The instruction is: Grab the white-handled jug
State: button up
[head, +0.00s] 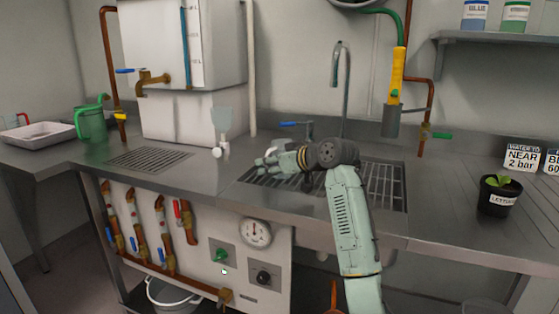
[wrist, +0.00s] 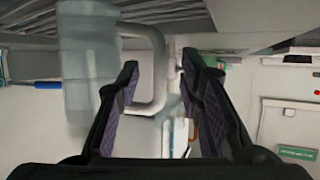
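A pale, translucent jug (wrist: 88,65) with a whitish handle (wrist: 157,68) fills the left of the wrist view. My gripper (wrist: 160,66) is open. The handle's outer bar shows between its two fingers, with a gap on each side; I cannot tell how deep it lies between them. In the head view my gripper (head: 268,160) is low over the left end of the sink grating and points left. A pale translucent shape (head: 222,119) stands on the counter just left of it and seems to be the jug; its handle is not clear there.
A green jug (head: 92,123) and a white tray (head: 40,135) stand at the far left. A white tank (head: 180,115) with a brass tap is behind. The sink tap (head: 337,80) rises behind my arm. A potted plant (head: 497,197) is at the right.

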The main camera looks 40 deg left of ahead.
jog(key=shift+x, duration=0.95)
grip_shut()
jog(key=shift+r, duration=0.1)
